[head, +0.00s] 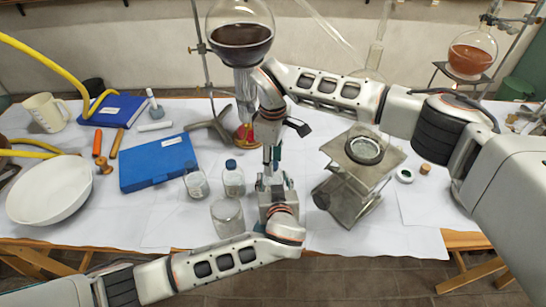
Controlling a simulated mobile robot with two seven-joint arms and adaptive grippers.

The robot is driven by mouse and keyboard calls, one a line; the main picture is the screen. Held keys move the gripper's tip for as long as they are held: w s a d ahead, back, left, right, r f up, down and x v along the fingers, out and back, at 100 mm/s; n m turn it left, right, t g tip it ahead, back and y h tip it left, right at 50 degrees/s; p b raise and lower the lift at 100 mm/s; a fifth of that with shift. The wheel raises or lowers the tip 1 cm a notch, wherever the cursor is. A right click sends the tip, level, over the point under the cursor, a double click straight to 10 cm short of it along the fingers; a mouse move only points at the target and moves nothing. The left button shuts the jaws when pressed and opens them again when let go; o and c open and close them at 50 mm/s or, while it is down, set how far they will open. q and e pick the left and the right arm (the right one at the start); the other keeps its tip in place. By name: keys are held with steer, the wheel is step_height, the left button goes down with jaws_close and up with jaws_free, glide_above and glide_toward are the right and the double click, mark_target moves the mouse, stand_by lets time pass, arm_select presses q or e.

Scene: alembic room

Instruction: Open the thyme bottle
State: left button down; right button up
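My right gripper (271,160) points down in the middle of the head view. My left gripper (275,183) comes up from below, with its fingers just under the right one. The two nearly meet, and they overlap in the picture. A small dark green part (277,154) shows beside the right fingers; I cannot tell whether it is a cap or bottle held there. The finger gaps are too small and covered to judge. No label for thyme is readable. A clear bottle with a blue cap (233,180) stands upright left of the grippers, apart from them.
A glass jar (228,218) and another small jar (196,183) stand near the blue-capped bottle. A blue case (158,163) and white bowl (50,190) lie left. A metal lab jack (352,190) stands right. A large flask (240,38) hangs behind. White table cloth (325,235) is bare in front.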

jaws_close()
